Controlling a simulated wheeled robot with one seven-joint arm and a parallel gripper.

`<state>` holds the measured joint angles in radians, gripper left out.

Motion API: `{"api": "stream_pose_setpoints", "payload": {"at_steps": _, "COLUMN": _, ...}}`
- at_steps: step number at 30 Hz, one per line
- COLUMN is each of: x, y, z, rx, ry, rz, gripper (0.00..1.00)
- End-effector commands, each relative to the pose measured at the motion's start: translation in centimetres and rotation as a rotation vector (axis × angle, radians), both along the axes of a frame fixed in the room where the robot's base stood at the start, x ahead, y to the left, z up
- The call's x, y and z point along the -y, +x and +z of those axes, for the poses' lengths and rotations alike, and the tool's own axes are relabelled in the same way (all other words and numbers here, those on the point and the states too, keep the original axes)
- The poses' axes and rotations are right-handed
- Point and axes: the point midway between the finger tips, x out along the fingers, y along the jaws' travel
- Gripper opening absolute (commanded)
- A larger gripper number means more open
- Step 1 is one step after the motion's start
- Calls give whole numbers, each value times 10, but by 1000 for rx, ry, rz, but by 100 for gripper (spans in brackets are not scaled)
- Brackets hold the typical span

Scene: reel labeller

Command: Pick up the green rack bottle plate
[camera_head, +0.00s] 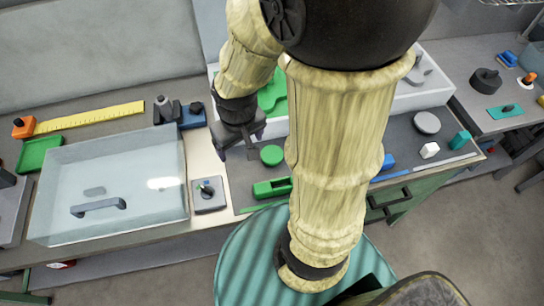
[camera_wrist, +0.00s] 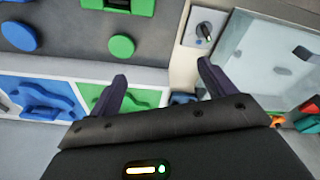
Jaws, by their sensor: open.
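A green plate with a wavy edge (camera_head: 270,96) lies in the white-walled rack at the back, partly hidden by my arm in the head view. In the wrist view the green plate (camera_wrist: 143,97) is partly hidden behind my left finger and the gripper body. My gripper (camera_head: 240,145) is open and empty, hanging over the bench just in front of the rack. In the wrist view its two fingers (camera_wrist: 162,72) stand wide apart, with nothing between them but the bench and rack edge further off.
A green disc (camera_head: 271,155) and a green block (camera_head: 272,188) lie on the grey mat near my gripper. A clear-lidded box (camera_head: 110,190) and a small knob panel (camera_head: 208,196) stand to the left. A blue plate (camera_wrist: 40,100) lies beside the green one.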

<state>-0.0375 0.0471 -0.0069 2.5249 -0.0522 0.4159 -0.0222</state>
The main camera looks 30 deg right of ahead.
Motion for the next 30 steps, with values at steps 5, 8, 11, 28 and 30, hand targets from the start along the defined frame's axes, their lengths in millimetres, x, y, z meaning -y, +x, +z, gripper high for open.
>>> {"api": "stream_pose_setpoints", "payload": {"at_steps": 5, "x": -9, "y": 2, "z": -64, "rx": -235, "ry": -131, "rz": 288, "gripper": 93}}
{"api": "stream_pose_setpoints", "payload": {"at_steps": 8, "x": -9, "y": 6, "z": -97, "rx": -398, "ry": -248, "rz": 484, "gripper": 93}}
{"api": "stream_pose_setpoints", "payload": {"at_steps": 11, "x": -7, "y": 14, "z": -125, "rx": -556, "ry": -384, "rz": 665, "gripper": 93}}
{"api": "stream_pose_setpoints", "payload": {"at_steps": 28, "x": -25, "y": 78, "z": -177, "rx": -1039, "ry": -978, "rz": 1117, "gripper": 93}}
{"api": "stream_pose_setpoints", "payload": {"at_steps": 30, "x": -25, "y": 78, "z": -177, "rx": -1039, "ry": -975, "rz": 1115, "gripper": 93}}
